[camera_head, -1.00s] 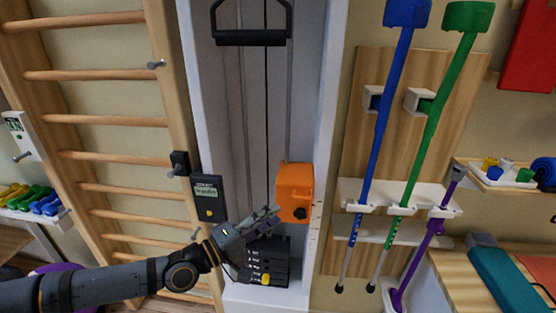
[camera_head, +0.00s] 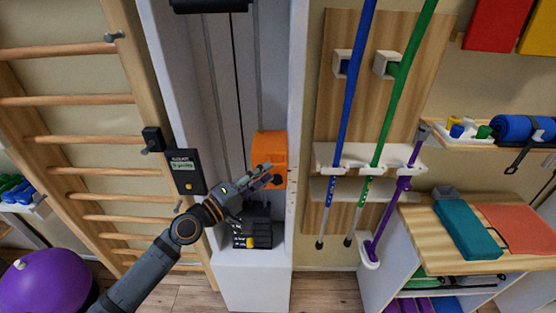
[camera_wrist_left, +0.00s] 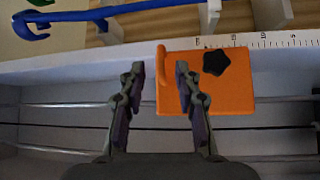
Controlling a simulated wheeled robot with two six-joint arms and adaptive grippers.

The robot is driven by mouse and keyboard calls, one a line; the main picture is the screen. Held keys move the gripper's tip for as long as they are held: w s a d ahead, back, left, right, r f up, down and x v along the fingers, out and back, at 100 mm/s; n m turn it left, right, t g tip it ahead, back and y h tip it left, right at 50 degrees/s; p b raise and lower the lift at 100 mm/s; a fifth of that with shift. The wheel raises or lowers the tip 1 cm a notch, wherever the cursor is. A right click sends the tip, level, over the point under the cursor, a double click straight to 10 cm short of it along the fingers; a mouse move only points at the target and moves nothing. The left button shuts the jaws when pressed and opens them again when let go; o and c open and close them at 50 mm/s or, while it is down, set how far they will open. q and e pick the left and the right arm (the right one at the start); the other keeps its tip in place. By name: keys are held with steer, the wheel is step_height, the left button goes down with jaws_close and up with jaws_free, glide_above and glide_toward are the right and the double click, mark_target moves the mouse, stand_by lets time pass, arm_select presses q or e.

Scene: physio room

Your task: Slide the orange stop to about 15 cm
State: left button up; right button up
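The orange stop (camera_head: 268,146) is a block on the right side of the white pulley column. In the left wrist view the stop (camera_wrist_left: 237,88) has a black knob (camera_wrist_left: 215,62) and a raised lip at its left end. My left gripper (camera_head: 268,174) is in front of the stop's lower part. In the wrist view its fingers (camera_wrist_left: 160,70) are open, one on each side of the lip, with visible gaps. A scale (camera_wrist_left: 262,41) runs along the column edge beside the stop; most of its numbers are too small to read. My right gripper is not in view.
A black weight stack (camera_head: 252,228) with a yellow knob sits below the stop. A dark display box (camera_head: 186,172) hangs left of the column. Wooden wall bars (camera_head: 75,140) are at the left.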

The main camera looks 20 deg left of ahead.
mark_target(278, 165)
arm_select(q)
steer(key=p+x, duration=0.1)
steer(key=x, duration=0.3)
steer(key=shift+w+d+r+p, duration=0.15)
steer(key=shift+w+p, duration=0.15)
steer(key=shift+p, duration=0.05)
steer(key=shift+w+d, duration=0.3)
steer(key=shift+w, duration=0.1)
jaws_close()
